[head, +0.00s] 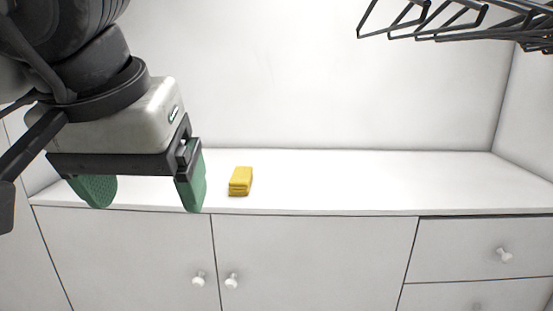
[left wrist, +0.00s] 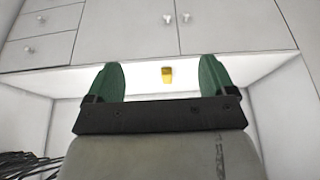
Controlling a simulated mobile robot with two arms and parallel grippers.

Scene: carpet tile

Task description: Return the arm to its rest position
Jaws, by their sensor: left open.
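My left gripper (head: 145,198) hangs in the upper left of the head view, with its arm coming in from the left. Its two green fingers are spread wide with nothing between them. In the left wrist view the open fingers (left wrist: 159,70) point toward the white counter and cabinets. My right arm and gripper are in neither view.
A yellow folded cloth-like block (head: 240,181) lies on the white counter (head: 340,180), apart from the gripper. White cabinet doors (head: 310,255) and drawers (head: 490,255) are below. A dark wire rack (head: 450,22) hangs at the upper right. Most of the counter is clear.

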